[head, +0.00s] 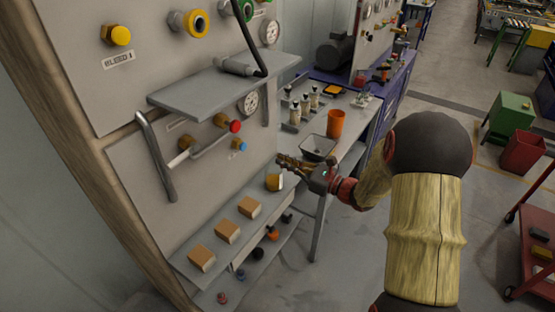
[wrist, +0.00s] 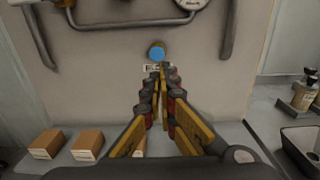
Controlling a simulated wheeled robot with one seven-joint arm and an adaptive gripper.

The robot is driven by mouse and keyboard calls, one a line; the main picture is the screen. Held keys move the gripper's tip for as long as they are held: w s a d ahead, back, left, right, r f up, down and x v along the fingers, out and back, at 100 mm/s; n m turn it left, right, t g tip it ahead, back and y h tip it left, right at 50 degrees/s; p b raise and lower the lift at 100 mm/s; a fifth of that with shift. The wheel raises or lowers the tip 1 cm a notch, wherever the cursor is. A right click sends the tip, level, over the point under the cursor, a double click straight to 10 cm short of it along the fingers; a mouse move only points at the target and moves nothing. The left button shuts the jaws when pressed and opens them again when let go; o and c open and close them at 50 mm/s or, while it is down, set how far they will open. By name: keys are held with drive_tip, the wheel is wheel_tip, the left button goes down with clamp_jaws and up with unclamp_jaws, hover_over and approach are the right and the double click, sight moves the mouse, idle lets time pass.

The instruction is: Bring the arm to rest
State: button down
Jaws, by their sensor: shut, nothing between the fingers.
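My gripper (head: 284,162) is in the head view, at the end of my arm, in front of the lower panel (head: 130,165). Its fingers are together with nothing between them. In the wrist view my gripper (wrist: 159,72) points at the panel, its fingertips just below a blue knob (wrist: 156,53). I cannot tell whether the tips touch the panel. The blue knob also shows in the head view (head: 239,146), to the left of my gripper and apart from it there. My arm reaches in from the right.
Several tan boxes (head: 201,257) stand on a low shelf below my gripper. A grey shelf (head: 190,92) juts from the panel above. A side table holds an orange cup (head: 335,123), a dark tray (head: 318,145) and small bottles (head: 304,104). Open floor (head: 345,255) lies in front.

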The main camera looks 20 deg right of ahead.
idle(0.4)
drive_tip(key=s+a+f+n+g, duration=0.5)
drive_tip(key=s+f, duration=0.1)
drive_tip(key=f, duration=0.1)
drive_tip(key=s+a+n+g+h, duration=0.2)
drive_tip(key=s+a+n+g, duration=0.2)
drive_tip(key=s+n+g, duration=0.8)
drive_tip(key=s+d+r+n+t+h, duration=0.2)
drive_tip(key=s+r+n+h, duration=0.15)
drive_tip(key=s, duration=0.35)
drive_tip(key=s+d+r+n+t+h, duration=0.2)
drive_tip(key=s+n+h, duration=0.2)
drive_tip(key=s, duration=0.3)
wheel_tip(320, 180, up, 9)
drive_tip(key=s+a+n+t+h+b, duration=0.1)
drive_tip(key=s+a+n+t, duration=0.1)
drive_tip(key=n+t, duration=0.2)
drive_tip(key=shift+s, duration=0.15)
